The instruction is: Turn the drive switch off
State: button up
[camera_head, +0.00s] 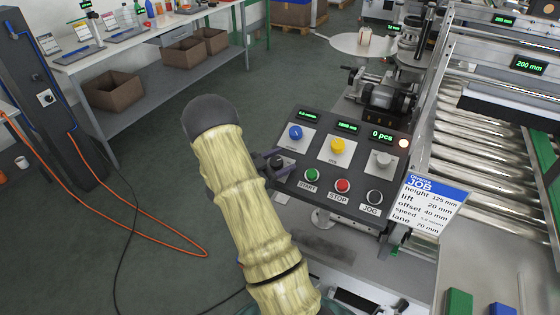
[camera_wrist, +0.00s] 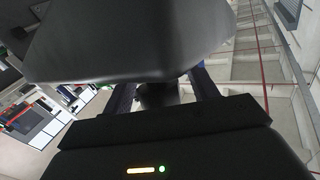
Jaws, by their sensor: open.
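The dark control panel (camera_head: 325,185) stands right of my arm in the head view. It carries blue, yellow and grey knobs, and START, STOP and JOG buttons. My gripper (camera_head: 270,162) is at the panel's left edge, mostly hidden behind my arm. No label for the drive switch is readable; a dark knob-like part (camera_head: 277,163) shows at the fingers, perhaps that switch. In the wrist view my gripper (camera_wrist: 162,92) is open, with a finger on each side of a black round part (camera_wrist: 158,96). Whether they touch it, I cannot tell. A grey plate (camera_wrist: 125,40) hides its far end.
A job sign (camera_head: 430,200) stands at the panel's right, before a roller conveyor (camera_head: 480,125). A lamp (camera_head: 404,143) glows on the panel. A workbench (camera_head: 150,40) with boxes is at the back left. An orange cable (camera_head: 130,242) crosses the floor.

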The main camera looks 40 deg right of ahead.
jog(key=shift+c, duration=0.5)
jog(key=c, duration=0.9)
